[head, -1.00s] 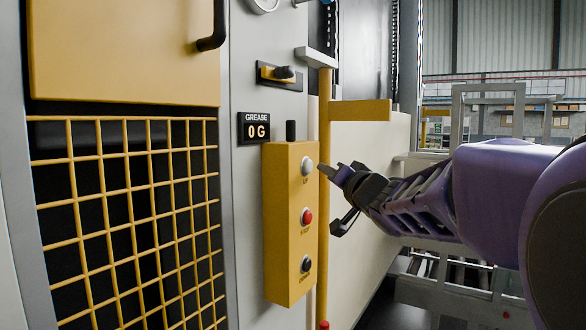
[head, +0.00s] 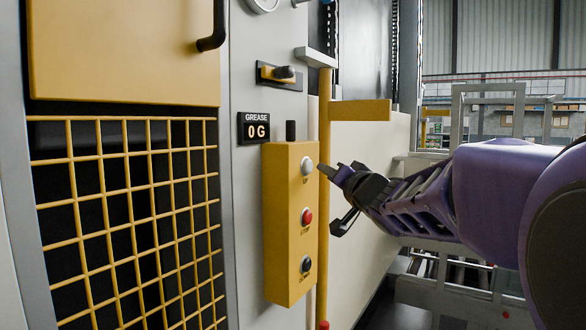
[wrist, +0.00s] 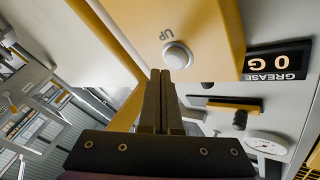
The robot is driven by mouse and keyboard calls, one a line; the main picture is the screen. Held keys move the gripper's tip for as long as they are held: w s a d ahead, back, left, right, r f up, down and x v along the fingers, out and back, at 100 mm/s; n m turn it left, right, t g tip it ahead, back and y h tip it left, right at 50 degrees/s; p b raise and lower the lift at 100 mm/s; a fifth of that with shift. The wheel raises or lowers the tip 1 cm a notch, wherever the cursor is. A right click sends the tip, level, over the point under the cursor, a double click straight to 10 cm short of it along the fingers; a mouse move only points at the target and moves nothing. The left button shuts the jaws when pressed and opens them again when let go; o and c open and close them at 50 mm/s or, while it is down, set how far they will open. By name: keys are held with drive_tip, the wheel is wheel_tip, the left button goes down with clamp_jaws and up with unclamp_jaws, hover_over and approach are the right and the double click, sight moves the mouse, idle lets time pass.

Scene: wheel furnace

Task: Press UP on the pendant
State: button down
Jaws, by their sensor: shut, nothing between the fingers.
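The yellow pendant (head: 280,225) is an upright box beside the grey cabinet panel. It has a white UP button (head: 307,166) at the top, a red button (head: 307,216) in the middle and a dark button (head: 306,264) at the bottom. My gripper (head: 324,170) is shut and empty, just right of the UP button. In the wrist view the closed fingers (wrist: 161,74) point at the white UP button (wrist: 177,56), their tips just beside its rim. I cannot tell whether they touch it.
A yellow post (head: 324,120) with a side bar stands right behind the pendant. A GREASE display (head: 255,129) reading 0 G is on the panel to its left. A yellow mesh guard (head: 125,200) fills the lower left.

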drive_tip(key=shift+a, duration=0.1)
idle(0.3)
drive_tip(key=shift+w+a, duration=0.25)
